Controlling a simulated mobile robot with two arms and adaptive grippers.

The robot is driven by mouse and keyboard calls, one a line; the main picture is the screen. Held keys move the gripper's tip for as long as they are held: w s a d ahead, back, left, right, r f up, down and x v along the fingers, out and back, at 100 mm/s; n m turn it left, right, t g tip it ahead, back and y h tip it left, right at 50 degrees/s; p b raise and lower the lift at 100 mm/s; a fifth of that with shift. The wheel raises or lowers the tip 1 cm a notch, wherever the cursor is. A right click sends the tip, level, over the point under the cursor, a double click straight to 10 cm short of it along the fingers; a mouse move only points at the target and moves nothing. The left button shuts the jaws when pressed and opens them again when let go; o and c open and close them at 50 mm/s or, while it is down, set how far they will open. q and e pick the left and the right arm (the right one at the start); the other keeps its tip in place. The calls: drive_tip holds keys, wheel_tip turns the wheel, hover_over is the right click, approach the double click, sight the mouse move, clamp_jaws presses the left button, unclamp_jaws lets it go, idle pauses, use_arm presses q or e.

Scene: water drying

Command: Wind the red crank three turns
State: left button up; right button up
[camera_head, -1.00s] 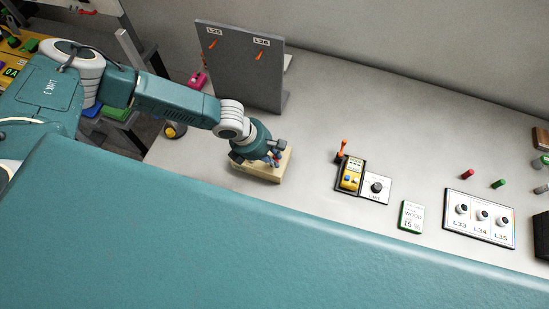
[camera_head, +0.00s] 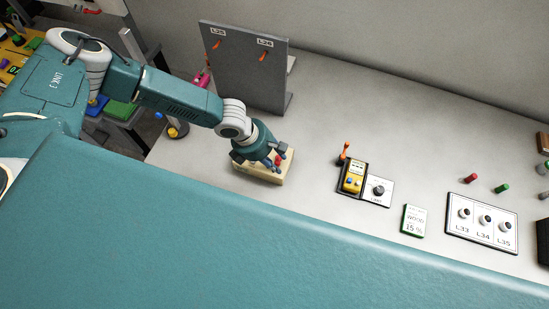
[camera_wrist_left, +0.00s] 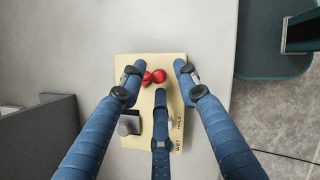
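A light wooden block (camera_head: 262,175) lies on the grey bench below my left gripper (camera_head: 270,158); it also shows in the left wrist view (camera_wrist_left: 172,64), with the words WET and HOLD along its right side. The red crank (camera_wrist_left: 158,76) stands on this block and shows as two red rounded parts between my fingers; a bit of red also shows in the head view (camera_head: 279,161). My left gripper (camera_wrist_left: 158,77) has its three blue fingers spread around the crank. The left fingertip is close to one red part; I cannot tell if they touch. My right gripper is not in view.
A grey upright panel (camera_head: 245,75) with orange levers stands behind the block. To the right are a yellow device (camera_head: 352,179), a green-edged card (camera_head: 413,220) and a plate with several knobs (camera_head: 482,220). The bench between is clear.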

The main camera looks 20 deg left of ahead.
use_arm(q)
drive_tip(key=shift+r, duration=0.1)
drive_tip(key=shift+a+r, duration=0.2)
drive_tip(key=shift+r, duration=0.05)
drive_tip(key=v, duration=1.1)
drive_tip(key=shift+r, duration=0.1)
